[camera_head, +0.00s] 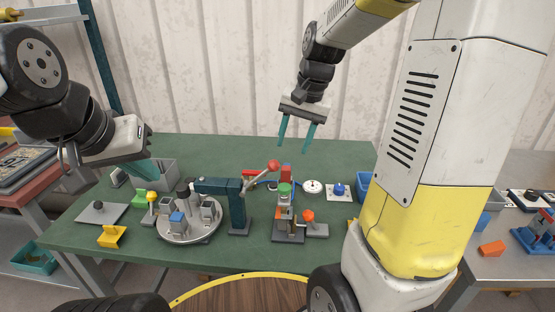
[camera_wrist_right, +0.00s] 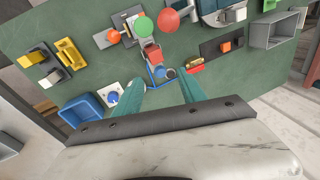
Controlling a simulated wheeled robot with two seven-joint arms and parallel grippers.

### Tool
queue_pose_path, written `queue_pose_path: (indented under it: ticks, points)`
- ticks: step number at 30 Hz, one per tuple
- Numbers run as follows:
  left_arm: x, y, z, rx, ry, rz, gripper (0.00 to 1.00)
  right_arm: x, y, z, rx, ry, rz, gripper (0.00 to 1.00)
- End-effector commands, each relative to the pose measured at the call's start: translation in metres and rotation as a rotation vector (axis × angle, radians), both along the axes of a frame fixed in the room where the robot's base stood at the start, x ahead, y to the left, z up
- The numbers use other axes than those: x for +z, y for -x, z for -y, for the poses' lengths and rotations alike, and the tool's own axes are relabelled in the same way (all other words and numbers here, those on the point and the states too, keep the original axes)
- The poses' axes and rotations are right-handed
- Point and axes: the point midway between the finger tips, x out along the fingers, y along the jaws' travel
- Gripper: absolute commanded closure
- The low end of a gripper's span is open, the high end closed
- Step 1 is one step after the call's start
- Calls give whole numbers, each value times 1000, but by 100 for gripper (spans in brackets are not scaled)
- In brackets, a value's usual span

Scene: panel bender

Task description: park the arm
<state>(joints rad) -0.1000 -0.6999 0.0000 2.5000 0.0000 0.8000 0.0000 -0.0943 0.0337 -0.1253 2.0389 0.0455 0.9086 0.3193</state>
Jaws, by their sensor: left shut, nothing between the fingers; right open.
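My right gripper (camera_head: 293,148) hangs in the air above the back edge of the green table (camera_head: 110,235). Its two teal fingers are apart with nothing between them; they also show in the right wrist view (camera_wrist_right: 160,82), over the table. My left gripper (camera_head: 152,174) is at the left, above the table's back left part near a grey bin. Its teal fingers are together and hold nothing I can see. A teal bender (camera_head: 237,205) stands mid-table, with a lever ending in a red ball (camera_head: 273,166). The red ball also shows in the right wrist view (camera_wrist_right: 169,20).
A round grey turntable (camera_head: 190,228) with several small blocks sits left of the bender. A green-topped fixture (camera_head: 284,188) stands right of it. A blue bin (camera_head: 362,182) is at the table's right. A yellow-rimmed wooden round top (camera_head: 245,292) is in front. A corrugated wall stands behind.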

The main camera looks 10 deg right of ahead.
Motion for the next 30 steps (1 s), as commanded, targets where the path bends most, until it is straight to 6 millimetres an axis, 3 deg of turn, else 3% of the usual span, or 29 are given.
queue_pose_path:
  ticks: [3,7,11,22,30]
  points:
    - [0,0,0,0,0,0,100,-21,-20,3,-49,2,-61,52]
    - [0,0,0,0,0,0,100,-31,-29,5,-75,3,-87,52]
    - [0,0,0,0,0,0,100,-43,-31,3,-79,4,-94,52]
    - [0,0,0,0,0,0,100,-97,-35,-6,-78,3,-94,52]
    - [0,0,0,0,0,0,100,-109,-36,-9,-77,4,-90,52]
